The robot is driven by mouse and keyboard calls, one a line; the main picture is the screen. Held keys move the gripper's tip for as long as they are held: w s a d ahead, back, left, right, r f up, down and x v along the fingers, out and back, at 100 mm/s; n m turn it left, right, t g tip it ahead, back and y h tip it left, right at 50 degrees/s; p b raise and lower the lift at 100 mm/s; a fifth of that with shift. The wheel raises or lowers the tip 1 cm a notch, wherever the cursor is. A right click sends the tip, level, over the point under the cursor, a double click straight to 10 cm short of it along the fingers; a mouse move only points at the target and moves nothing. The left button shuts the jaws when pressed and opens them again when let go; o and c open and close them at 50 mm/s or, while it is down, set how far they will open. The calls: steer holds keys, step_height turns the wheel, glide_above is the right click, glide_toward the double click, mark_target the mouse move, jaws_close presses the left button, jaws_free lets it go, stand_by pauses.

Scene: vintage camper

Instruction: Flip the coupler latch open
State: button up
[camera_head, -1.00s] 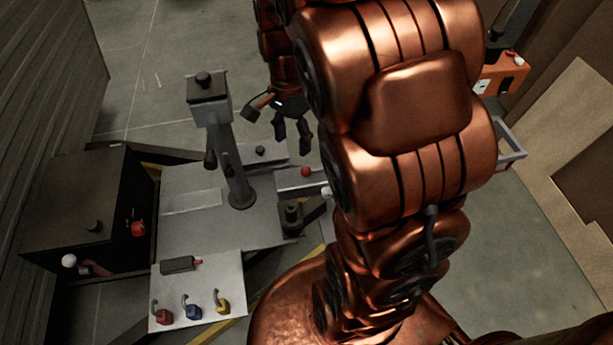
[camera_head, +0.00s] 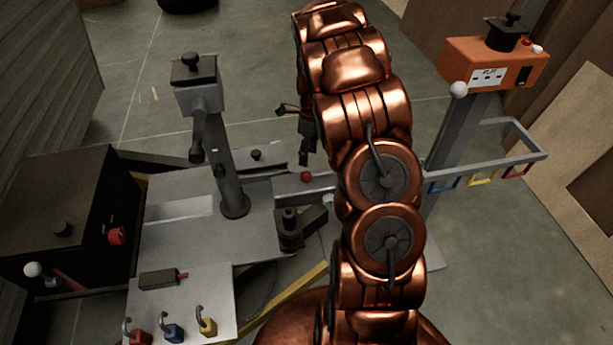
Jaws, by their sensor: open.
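A small red knob (camera_head: 306,176) sits on a grey bar behind the metal deck; it may be the coupler latch's handle, but I cannot tell for sure. The bar runs right and passes behind my arm, so part of it is hidden. My gripper (camera_head: 293,134) is open and empty, with its dark fingers above and behind the red knob, apparently apart from it. A dark block with a round post (camera_head: 290,228) stands at the deck's right edge, close to my arm.
A grey jack post (camera_head: 223,165) rises from the deck (camera_head: 180,235). A black box (camera_head: 65,215) stands left. A front panel (camera_head: 205,290) holds red, blue and yellow padlocks. An orange socket box (camera_head: 492,62) stands on a post at right, above a grey frame.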

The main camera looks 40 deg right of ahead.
mark_target(306, 172)
steer(key=f, duration=0.2)
steer(key=a+f, duration=0.1)
steer(key=f, duration=0.2)
steer(key=f+b, duration=0.1)
steer(key=f, duration=0.1)
steer(key=shift+s+a+f, duration=0.15)
steer(key=shift+s+f, duration=0.1)
steer(key=shift+s, duration=0.15)
jaws_close()
stand_by(0.3)
